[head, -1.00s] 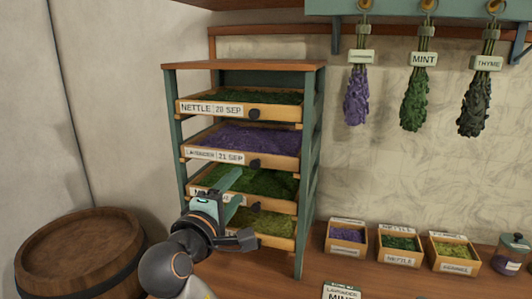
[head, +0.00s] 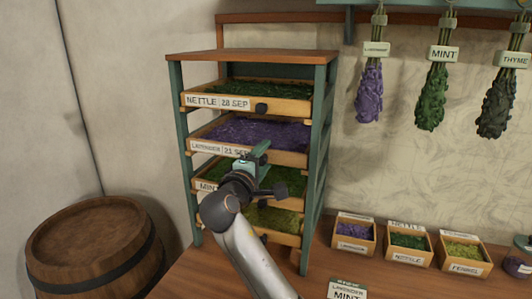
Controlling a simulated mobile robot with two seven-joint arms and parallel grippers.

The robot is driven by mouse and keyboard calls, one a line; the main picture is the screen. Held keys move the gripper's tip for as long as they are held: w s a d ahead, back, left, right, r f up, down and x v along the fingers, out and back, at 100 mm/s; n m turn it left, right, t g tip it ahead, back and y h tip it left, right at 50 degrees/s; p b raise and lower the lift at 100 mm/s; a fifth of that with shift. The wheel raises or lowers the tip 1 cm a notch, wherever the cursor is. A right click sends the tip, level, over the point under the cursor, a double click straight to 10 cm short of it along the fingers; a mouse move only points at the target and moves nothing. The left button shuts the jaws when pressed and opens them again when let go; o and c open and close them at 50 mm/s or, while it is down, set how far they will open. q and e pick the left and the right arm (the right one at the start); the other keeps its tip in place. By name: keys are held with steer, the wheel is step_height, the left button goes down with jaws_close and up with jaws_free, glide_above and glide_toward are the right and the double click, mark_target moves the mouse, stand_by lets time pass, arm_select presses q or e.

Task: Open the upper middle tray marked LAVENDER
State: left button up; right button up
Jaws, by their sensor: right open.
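The LAVENDER tray (head: 282,137), marked "21 SEP" and filled with purple herb, is the second from the top in a green wooden drying rack (head: 320,150). It sits in the rack below the NETTLE tray (head: 290,101) and above the MINT tray (head: 207,185). My right gripper (head: 262,152) is open, in front of the LAVENDER tray's front edge near its middle. The gripper hides the tray's dark knob and the end of its label, so I cannot tell whether the fingers are around the knob. My left gripper is not in view.
A wooden barrel (head: 95,250) stands at the lower left. Small herb boxes (head: 407,248) stand on the counter to the right of the rack. Dried bunches (head: 437,95) hang on the wall. A card (head: 347,290) lies at the counter's front.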

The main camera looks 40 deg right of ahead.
steer(key=shift+x, duration=0.85)
steer(key=shift+c, duration=0.2)
jaws_close()
stand_by(0.6)
